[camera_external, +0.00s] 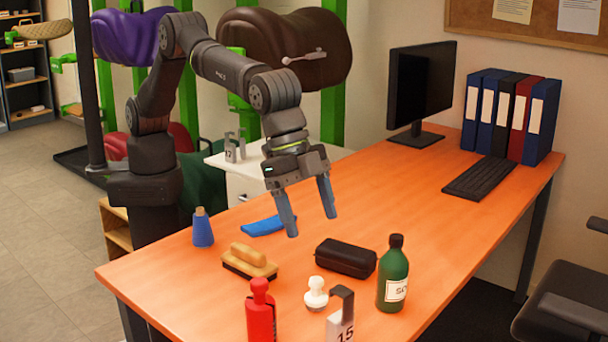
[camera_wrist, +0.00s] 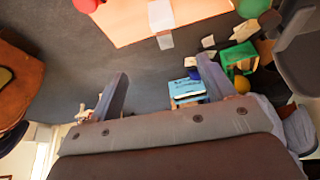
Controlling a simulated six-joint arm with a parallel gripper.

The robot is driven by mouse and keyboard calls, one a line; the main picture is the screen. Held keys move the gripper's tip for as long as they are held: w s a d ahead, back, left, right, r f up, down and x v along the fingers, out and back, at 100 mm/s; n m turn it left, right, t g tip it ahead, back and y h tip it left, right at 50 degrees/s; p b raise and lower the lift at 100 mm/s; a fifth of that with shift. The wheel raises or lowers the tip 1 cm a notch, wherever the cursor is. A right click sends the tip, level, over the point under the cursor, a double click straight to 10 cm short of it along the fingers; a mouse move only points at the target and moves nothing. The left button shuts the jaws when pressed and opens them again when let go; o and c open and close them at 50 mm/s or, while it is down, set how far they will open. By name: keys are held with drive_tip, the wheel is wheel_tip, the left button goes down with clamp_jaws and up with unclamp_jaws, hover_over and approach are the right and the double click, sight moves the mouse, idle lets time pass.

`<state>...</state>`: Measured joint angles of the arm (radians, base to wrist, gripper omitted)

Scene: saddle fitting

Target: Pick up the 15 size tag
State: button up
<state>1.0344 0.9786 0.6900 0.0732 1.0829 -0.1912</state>
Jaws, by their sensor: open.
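The 15 size tag (camera_external: 340,328) stands at the near edge of the table, cut off by the bottom of the external view. It is a white plate marked 15 with a dark grey hook on top. In the wrist view a white and grey piece at the table edge (camera_wrist: 161,18) looks like this tag. My gripper (camera_external: 311,226) is open and empty, its two blue-grey fingers pointing down above the middle of the table, behind and above the tag. The fingers also show in the wrist view (camera_wrist: 162,66).
Around the tag stand a red bottle (camera_external: 261,318), a white knobbed piece (camera_external: 316,293) and a green bottle (camera_external: 393,277).

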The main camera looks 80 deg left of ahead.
sight(334, 290)
drive_tip(key=x, duration=1)
drive_tip(key=a+x, duration=0.1)
drive_tip(key=x, duration=0.4)
drive_tip(key=shift+w+d+f, duration=0.15)
drive_tip(key=shift+w+f, duration=0.05)
drive_tip(key=shift+f, duration=0.15)
drive_tip(key=shift+x, duration=0.85)
